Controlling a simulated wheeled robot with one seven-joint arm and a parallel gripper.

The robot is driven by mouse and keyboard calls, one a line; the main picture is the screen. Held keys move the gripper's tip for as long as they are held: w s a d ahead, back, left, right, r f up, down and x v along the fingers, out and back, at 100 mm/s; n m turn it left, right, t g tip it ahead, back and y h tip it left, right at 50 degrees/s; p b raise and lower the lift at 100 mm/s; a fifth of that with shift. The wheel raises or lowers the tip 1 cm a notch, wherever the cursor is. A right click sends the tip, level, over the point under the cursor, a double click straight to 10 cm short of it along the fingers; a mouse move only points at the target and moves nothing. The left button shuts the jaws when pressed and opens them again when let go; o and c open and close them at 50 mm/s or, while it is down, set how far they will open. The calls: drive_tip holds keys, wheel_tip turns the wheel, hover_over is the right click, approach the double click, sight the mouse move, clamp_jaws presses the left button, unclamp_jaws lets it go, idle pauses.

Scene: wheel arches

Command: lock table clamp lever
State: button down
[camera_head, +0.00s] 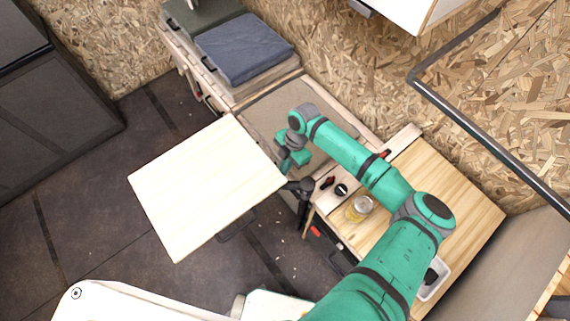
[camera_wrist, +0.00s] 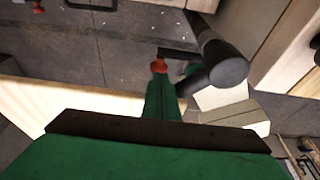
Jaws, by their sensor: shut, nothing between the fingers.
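The light wooden table top (camera_head: 205,185) stands out over the floor on a black swivel arm (camera_head: 300,188). In the wrist view its pale edge (camera_wrist: 40,103) crosses the left side, and the thick black arm (camera_wrist: 218,62) is at upper right. A small red knob (camera_wrist: 159,66), apparently part of the clamp lever, shows beside the black arm. My gripper (camera_head: 286,166) is shut and empty, close above the table's right corner by the swivel arm. In the wrist view its green fingers (camera_wrist: 162,95) point at the red knob; I cannot tell whether they touch it. The head view hides the lever.
A wooden counter (camera_head: 460,200) with a glass jar (camera_head: 359,208) and dark knobs (camera_head: 341,190) is right of the gripper. A bench with a blue-grey cushion (camera_head: 243,47) stands behind. A dark cabinet (camera_head: 60,100) is at left. Floor left of the table is clear.

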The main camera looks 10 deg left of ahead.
drive_tip(key=shift+x, duration=2.6)
drive_tip(key=shift+w+a+f+g+h, duration=0.1)
drive_tip(key=shift+a+f+g+h, duration=0.15)
drive_tip(key=shift+f, duration=0.2)
drive_tip(key=shift+w+a+f+g+h, duration=0.15)
drive_tip(key=shift+f+h, duration=0.2)
drive_tip(key=shift+f, duration=0.1)
drive_tip(key=shift+w+f, duration=0.15)
drive_tip(key=shift+f, duration=0.25)
drive_tip(key=v, duration=1)
drive_tip(key=shift+w+a, duration=0.25)
drive_tip(key=shift+a, duration=0.15)
drive_tip(key=shift+f, duration=0.1)
